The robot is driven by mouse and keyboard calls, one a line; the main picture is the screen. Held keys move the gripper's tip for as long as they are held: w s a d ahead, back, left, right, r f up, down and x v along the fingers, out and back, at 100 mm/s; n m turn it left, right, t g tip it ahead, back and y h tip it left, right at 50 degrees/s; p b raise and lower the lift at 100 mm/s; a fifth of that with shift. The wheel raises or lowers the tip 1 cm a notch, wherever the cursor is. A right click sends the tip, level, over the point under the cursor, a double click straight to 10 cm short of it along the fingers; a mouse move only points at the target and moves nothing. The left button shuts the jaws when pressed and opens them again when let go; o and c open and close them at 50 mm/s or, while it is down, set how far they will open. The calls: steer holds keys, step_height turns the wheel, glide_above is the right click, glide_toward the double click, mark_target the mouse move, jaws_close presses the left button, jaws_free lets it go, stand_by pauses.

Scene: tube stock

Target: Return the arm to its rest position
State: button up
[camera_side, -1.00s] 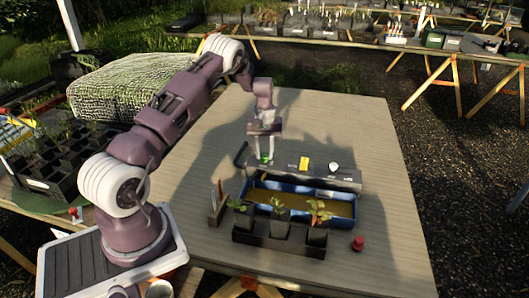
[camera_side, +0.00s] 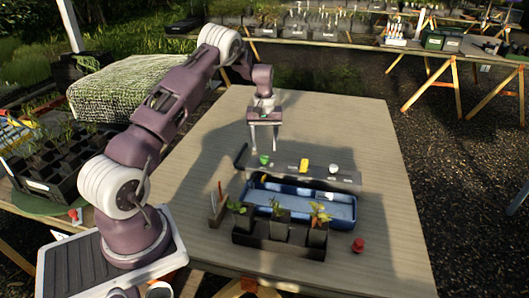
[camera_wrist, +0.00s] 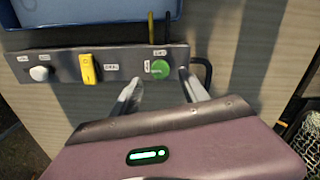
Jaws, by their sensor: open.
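My gripper (camera_side: 265,148) is open and empty, fingers pointing down, above the table at the back of the control panel (camera_side: 285,172). In the wrist view my gripper (camera_wrist: 161,84) has its fingertips on either side of the green knob (camera_wrist: 160,69), apart from it in the side view. The panel also bears a yellow switch (camera_wrist: 88,69) and a white knob (camera_wrist: 40,73). My arm is bent, its elbow high, reaching out from its base at the left.
A blue tray (camera_side: 300,222) lies in front of the panel. A black holder (camera_side: 277,243) with potted seedlings stands before it. The table's (camera_side: 350,125) back and right are clear.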

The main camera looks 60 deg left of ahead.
step_height(320, 180, up, 3)
steer(key=shift+f, duration=0.1)
steer(key=shift+d+r, duration=0.15)
steer(key=shift+r, duration=0.1)
steer(key=s+d+r+m+t, duration=0.1)
steer(key=s+d+r+m, duration=0.15)
steer(key=d+r, duration=0.65)
steer(key=s+d+r+m+t, duration=0.2)
steer(key=s+d+r, duration=0.1)
steer(key=d+r, duration=0.65)
steer(key=s+d+r+m+t, duration=0.1)
steer(key=s+d+r+m, duration=0.15)
steer(key=s+d, duration=0.4)
steer(key=s+d+r+m+t, duration=0.15)
steer(key=s+d+r, duration=0.25)
steer(key=s, duration=0.5)
steer(key=s+d+f+m, duration=0.2)
steer(key=s+m, duration=0.1)
steer(key=s, duration=0.5)
steer(key=shift+s+f, duration=0.2)
steer(key=shift+s, duration=0.1)
